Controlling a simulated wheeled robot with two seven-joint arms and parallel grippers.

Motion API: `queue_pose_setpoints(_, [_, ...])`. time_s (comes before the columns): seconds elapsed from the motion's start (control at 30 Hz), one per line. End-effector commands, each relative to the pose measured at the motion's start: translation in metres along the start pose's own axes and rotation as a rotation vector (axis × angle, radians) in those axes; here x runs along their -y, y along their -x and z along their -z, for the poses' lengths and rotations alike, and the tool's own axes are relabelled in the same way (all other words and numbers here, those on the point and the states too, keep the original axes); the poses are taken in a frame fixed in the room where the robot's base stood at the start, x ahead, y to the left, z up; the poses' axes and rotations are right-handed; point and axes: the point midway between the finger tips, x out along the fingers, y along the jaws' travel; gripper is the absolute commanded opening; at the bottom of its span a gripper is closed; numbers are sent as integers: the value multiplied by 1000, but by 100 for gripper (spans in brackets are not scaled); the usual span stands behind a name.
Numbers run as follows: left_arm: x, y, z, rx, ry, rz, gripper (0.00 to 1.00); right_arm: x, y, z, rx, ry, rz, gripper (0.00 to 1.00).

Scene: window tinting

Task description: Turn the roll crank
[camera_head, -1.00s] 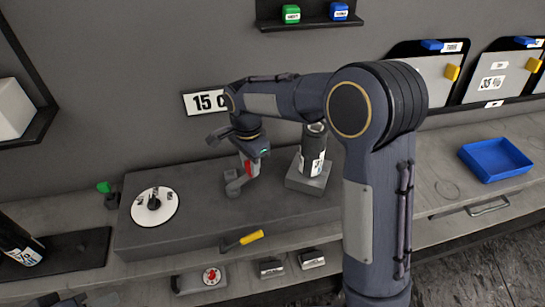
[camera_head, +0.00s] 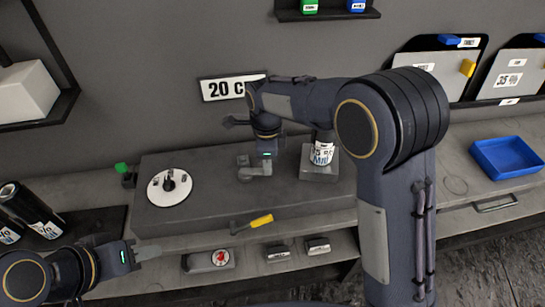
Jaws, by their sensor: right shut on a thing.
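My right gripper (camera_head: 256,172) reaches down over the grey bench block, left of a labelled roll (camera_head: 322,150) that stands upright on a small grey base (camera_head: 320,172). It is shut on the roll crank, which is mostly hidden by the gripper and wrist. A sign (camera_head: 228,88) on the wall behind reads "20 C", its right end covered by my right arm. My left gripper (camera_head: 148,252) is at the lower left, in front of the bench and apart from the crank; its jaw opening cannot be made out.
A white disc (camera_head: 172,188) with small parts lies on the block (camera_head: 210,205). A yellow-handled tool (camera_head: 260,220) lies near the front edge. Dark rolls (camera_head: 28,210) are at the left. A blue tray (camera_head: 505,158) stands at the right. Small boxes (camera_head: 318,246) sit on the lower shelf.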

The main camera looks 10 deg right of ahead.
Motion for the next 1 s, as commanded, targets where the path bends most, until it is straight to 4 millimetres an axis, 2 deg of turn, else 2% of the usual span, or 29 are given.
queue_pose_setpoints(0.47, [0, 0, 0, 0, 0, 0, 36, 0, 1, -2, 2, -11, 4, 0])
queue_pose_setpoints(0.5, [0, 0, 0, 0, 0, 0, 36, 0, 1, -2, 2, -11, 4, 31])
queue_pose_setpoints(0.63, [0, 0, 0, 0, 0, 0, 36, 0, 1, -2, 1, -10, 3, 48])
queue_pose_setpoints(0.9, [0, 0, 0, 0, 0, 0, 36, 0, 1, -2, 1, -9, 1, 49])
queue_pose_setpoints(1.0, [0, 0, 0, 0, 0, 0, 36, 0, 6, -2, 2, -9, 3, 49])
